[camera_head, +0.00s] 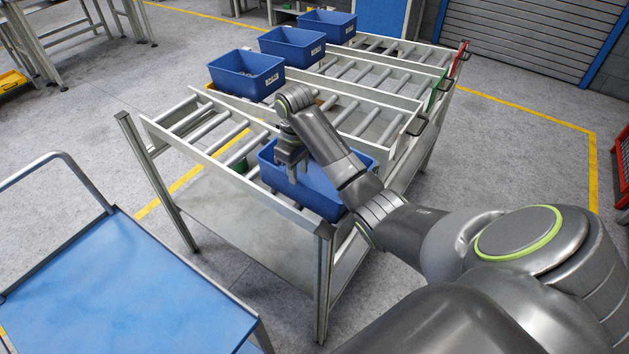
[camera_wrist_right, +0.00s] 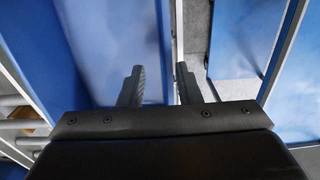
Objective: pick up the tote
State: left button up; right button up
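A blue tote (camera_head: 318,197) sits on the near end of the roller rack, partly hidden by my right arm. My right gripper (camera_head: 289,172) points down at the tote's near left side. In the right wrist view, the gripper (camera_wrist_right: 160,80) has its two fingers apart, with the tote's wall edge seeming to run between them. The tote (camera_wrist_right: 110,40) fills the left part of that view. Whether the fingers touch the wall cannot be told. My left gripper is not in view.
More blue totes stand farther along the racks: one at left (camera_head: 246,76), one in the middle (camera_head: 291,47), one at the back (camera_head: 327,27). A cart with a blue top (camera_head: 130,290) stands at lower left, with its top bare. Grey floor separates it from the rack.

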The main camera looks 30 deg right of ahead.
aim_at(297, 195)
jog(key=f, duration=0.2)
jog(key=a+f, duration=0.1)
jog(key=shift+f+p, duration=0.35)
jog(key=shift+f, duration=0.05)
jog(key=shift+d+f, duration=0.1)
jog(key=shift+f, duration=0.5)
grip_shut()
jog(key=shift+r, duration=0.1)
